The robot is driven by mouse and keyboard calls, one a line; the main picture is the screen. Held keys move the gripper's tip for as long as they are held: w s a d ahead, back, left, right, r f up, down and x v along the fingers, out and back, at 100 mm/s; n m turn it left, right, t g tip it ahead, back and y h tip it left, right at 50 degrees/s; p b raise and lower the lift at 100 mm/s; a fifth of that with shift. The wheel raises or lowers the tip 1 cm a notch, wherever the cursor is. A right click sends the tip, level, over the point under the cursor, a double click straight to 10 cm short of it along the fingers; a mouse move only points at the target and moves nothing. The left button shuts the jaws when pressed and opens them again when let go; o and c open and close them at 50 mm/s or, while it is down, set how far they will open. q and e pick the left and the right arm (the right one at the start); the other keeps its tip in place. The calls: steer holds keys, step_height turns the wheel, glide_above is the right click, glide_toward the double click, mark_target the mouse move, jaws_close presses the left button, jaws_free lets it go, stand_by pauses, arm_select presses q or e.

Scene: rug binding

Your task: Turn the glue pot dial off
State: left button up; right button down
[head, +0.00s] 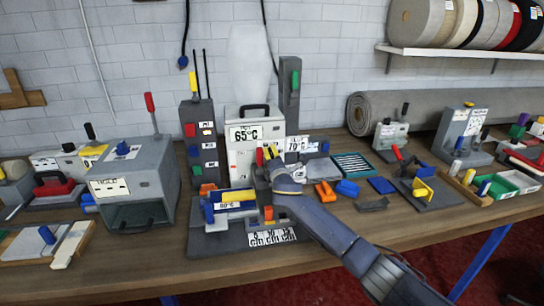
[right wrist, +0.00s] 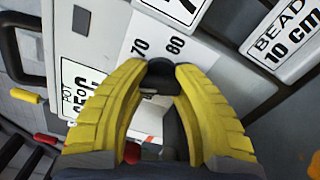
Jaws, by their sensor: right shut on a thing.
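The glue pot (head: 247,116) is a white box with a black top handle and a label reading 65°C. It stands behind the work area in the middle of the bench. My right gripper (head: 266,154) is at its front. In the right wrist view my yellow fingers (right wrist: 160,72) are shut on the black dial (right wrist: 160,84), just below a scale plate (right wrist: 152,30) with the marks 70 and 80. The fingers hide most of the dial, so I cannot read its setting. My left gripper is not in view.
A grey machine (head: 136,181) stands left of the pot. A blue and yellow fixture labelled 80°C (head: 236,206) sits in front. Orange and blue blocks lie right of my arm. A grey rug roll (head: 405,107) lies behind. The front bench edge is mostly clear.

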steer(key=c, duration=0.8)
jaws_free()
steer(key=shift+c, duration=0.2)
steer(key=shift+s, duration=0.15)
steer(key=s+d, duration=0.2)
steer(key=s, duration=0.9)
steer(key=shift+s+d, duration=0.2)
steer(key=shift+s, duration=0.05)
